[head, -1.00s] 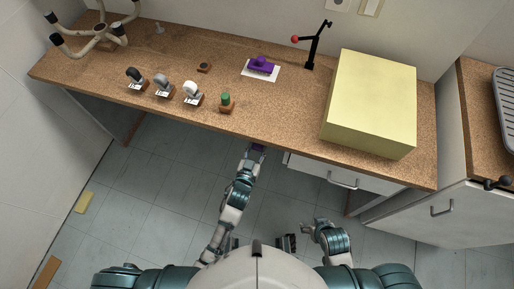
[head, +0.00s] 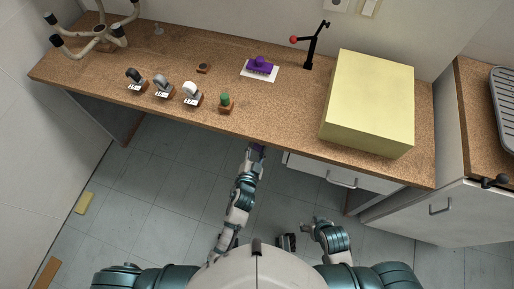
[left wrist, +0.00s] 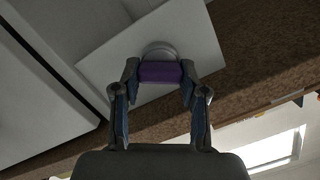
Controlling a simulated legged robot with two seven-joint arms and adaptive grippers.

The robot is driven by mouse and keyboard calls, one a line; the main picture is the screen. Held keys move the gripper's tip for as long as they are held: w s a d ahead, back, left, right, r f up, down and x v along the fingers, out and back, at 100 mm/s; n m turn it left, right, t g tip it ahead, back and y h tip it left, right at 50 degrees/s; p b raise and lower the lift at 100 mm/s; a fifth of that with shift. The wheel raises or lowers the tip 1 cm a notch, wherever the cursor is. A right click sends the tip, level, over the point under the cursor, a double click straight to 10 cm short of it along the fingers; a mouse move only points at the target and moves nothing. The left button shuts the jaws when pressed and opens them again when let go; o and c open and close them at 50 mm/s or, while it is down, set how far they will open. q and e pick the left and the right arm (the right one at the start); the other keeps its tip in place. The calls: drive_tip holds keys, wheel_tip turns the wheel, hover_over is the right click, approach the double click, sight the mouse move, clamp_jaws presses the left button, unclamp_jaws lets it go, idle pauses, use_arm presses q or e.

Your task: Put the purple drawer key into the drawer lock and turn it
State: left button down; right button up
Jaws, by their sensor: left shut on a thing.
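My left gripper (head: 256,150) is at the front edge of the wooden desk, left of the white drawer (head: 343,178). In the left wrist view my left gripper (left wrist: 160,75) is shut on the purple drawer key (left wrist: 160,73), one finger on each side. The key's far end meets a round grey lock (left wrist: 158,50) on a pale panel (left wrist: 205,38). Whether the key is inside the lock or only against it, I cannot tell. In the head view the desk edge mostly hides the key.
On the desk (head: 170,55) are a yellow box (head: 372,95), a purple object (head: 261,65) on a white sheet, a black stand with a red ball (head: 311,48), several small knobbed items and a branched rack (head: 98,32).

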use_arm(q)
drive_tip(key=m, duration=0.1)
drive_tip(key=m+b, duration=0.1)
drive_tip(key=m, duration=0.2)
drive_tip(key=shift+d+f+y+b, duration=0.1)
drive_tip(key=shift+f+y+b, duration=0.15)
drive_tip(key=shift+y+b, duration=0.05)
drive_tip(key=shift+r+m+t, duration=0.15)
drive_tip(key=shift+m+t, duration=0.25)
drive_tip(key=shift+m, duration=0.1)
drive_tip(key=shift+m+b, duration=0.7)
drive_tip(key=shift+m, duration=0.4)
drive_tip(key=shift+c, duration=1.2)
unclamp_jaws()
drive_tip(key=s+a, duration=0.2)
drive_tip(key=s, duration=0.3)
drive_tip(key=shift+s, duration=0.35)
